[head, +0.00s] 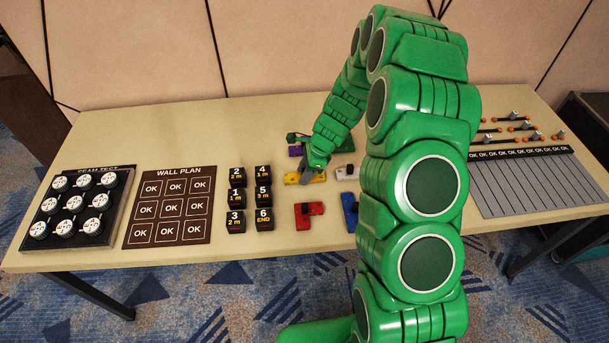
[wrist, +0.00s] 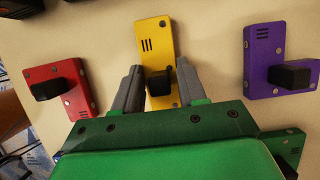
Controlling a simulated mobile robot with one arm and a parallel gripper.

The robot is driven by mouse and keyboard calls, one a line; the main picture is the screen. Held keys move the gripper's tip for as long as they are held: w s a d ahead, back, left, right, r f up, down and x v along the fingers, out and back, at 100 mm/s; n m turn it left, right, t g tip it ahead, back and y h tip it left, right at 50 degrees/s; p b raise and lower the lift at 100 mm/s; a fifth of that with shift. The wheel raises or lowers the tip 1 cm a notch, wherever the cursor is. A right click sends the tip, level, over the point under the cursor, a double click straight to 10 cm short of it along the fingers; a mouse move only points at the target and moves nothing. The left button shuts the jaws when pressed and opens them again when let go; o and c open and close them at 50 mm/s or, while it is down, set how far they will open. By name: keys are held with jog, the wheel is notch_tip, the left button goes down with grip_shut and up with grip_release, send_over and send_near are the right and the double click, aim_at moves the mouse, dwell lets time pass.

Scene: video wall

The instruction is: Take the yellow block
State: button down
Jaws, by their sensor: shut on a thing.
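The yellow block (head: 291,178) lies on the table among other coloured blocks, with my gripper (head: 306,181) down at it. In the wrist view the yellow block (wrist: 153,38) is a flat plate with slots, small round spots and a black knob. My gripper (wrist: 158,68) has one grey finger on each side of it and is shut on it. Its near end is hidden by the gripper body. I cannot tell whether it is clear of the table.
Around it are a red block (head: 302,216), a blue block (head: 350,211), a white block (head: 347,172) and a purple block (head: 295,151). Black numbered cubes (head: 236,197) stand to the left, beside a brown wall plan board (head: 170,172). A grey striped panel (head: 535,185) lies at right.

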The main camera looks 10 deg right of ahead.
jog(key=shift+r, duration=0.65)
notch_tip(320, 180, up, 2)
jog(key=shift+s+r, duration=0.1)
jog(key=s+d+r, duration=0.2)
jog(key=s+r, duration=0.7)
jog(key=s, duration=0.4)
jog(key=shift+s+r, duration=0.25)
jog(key=shift+s, duration=0.1)
